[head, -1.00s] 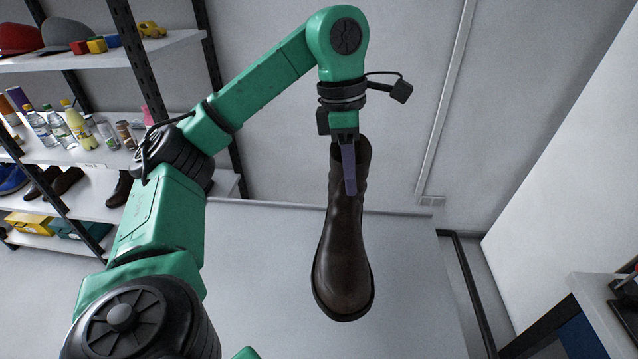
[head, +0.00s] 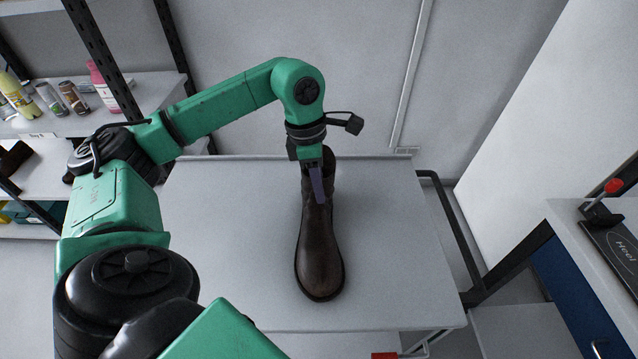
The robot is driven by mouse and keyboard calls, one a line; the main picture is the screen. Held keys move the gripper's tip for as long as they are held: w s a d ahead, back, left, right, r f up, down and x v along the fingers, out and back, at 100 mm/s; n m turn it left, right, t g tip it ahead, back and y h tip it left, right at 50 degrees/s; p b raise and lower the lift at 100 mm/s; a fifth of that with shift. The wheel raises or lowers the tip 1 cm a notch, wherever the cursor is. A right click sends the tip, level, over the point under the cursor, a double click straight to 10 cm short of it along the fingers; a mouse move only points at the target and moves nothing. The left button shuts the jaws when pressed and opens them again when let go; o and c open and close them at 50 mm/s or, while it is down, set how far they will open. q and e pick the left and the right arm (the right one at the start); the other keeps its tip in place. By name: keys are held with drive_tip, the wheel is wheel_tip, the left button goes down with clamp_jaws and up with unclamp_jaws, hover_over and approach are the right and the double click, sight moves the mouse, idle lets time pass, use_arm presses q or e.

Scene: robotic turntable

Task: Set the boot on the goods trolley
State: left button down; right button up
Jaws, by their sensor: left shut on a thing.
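A dark brown boot (head: 319,250) stands upright in the middle of the picture, its toe towards me. My left gripper (head: 318,185) is shut on the boot's shaft, with one purple finger showing on the near side. The goods trolley's pale grey top (head: 220,230) spreads directly under the boot. From this angle I cannot tell whether the sole touches the trolley top. My right gripper does not show.
A shelf unit (head: 95,40) with bottles and cans stands at the left. A white-topped cabinet (head: 580,245) with a blue front stands at the right. The trolley's dark handle rail (head: 453,220) runs along its right side. The trolley top is otherwise clear.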

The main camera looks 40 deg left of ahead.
use_arm(q)
drive_tip(key=c, duration=1.1)
unclamp_jaws()
drive_tip(key=shift+f, duration=0.15)
drive_tip(key=o, duration=0.4)
drive_tip(key=shift+s, duration=0.1)
drive_tip(key=shift+r, duration=0.45)
drive_tip(key=r, duration=0.5)
drive_tip(key=a+r+b, duration=0.1)
drive_tip(key=r, duration=0.1)
drive_tip(key=shift+a+r, duration=0.1)
drive_tip(key=shift+r, duration=0.15)
drive_tip(key=r, duration=0.1)
drive_tip(key=r+p, duration=0.1)
drive_tip(key=r, duration=0.2)
drive_tip(key=shift+s+a+p, duration=0.25)
drive_tip(key=shift+a+p, duration=0.15)
